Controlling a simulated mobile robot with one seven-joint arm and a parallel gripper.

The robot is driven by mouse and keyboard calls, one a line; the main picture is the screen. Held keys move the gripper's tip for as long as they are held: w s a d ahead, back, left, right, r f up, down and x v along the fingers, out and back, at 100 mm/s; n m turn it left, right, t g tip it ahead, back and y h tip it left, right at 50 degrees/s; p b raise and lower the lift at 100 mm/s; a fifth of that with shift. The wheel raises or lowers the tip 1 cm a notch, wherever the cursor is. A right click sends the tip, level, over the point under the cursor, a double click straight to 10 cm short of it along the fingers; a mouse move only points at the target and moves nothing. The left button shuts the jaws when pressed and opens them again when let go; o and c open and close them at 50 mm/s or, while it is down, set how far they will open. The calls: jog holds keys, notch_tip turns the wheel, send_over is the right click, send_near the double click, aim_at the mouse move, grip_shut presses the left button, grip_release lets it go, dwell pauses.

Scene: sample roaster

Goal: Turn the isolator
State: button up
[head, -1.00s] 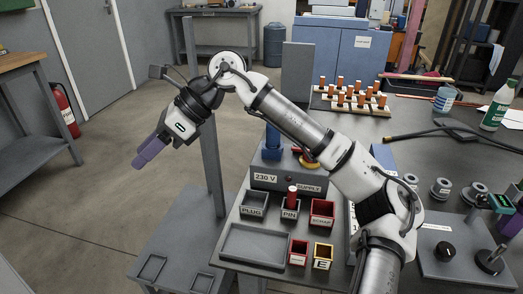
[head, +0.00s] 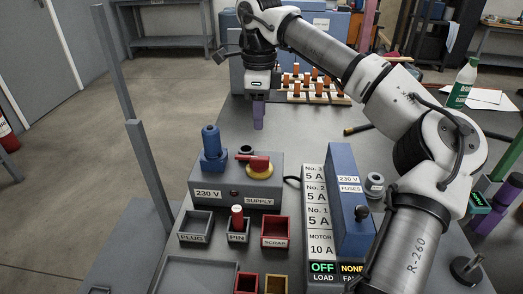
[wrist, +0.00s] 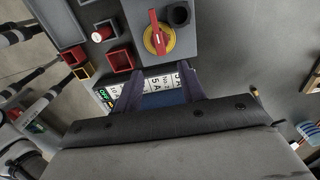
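The isolator (head: 258,166) is a red handle on a round yellow plate, on top of the grey 230 V supply box (head: 207,180). Its handle lies crosswise in the head view. In the wrist view the isolator (wrist: 158,40) shows ahead of my fingers, its handle running up and down the picture. My gripper (head: 259,122) points down above the bench, appearing beyond the isolator in the head view and apart from it. In the wrist view my gripper's (wrist: 160,88) two purple fingers stand apart, with the fuse panel visible between them and nothing held.
A blue plug (head: 211,148) and a dark round socket (head: 246,151) sit beside the isolator. The fuse panel (head: 315,205) reads OFF for load; its blue cover (head: 346,190) stands upright. Small bins (head: 275,232) are in front, and orange-topped pegs (head: 309,86) behind.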

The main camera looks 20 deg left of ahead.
aim_at(259, 158)
notch_tip(259, 158, down, 12)
jog(key=shift+r+b, duration=0.1)
jog(key=shift+b, duration=0.45)
grip_shut()
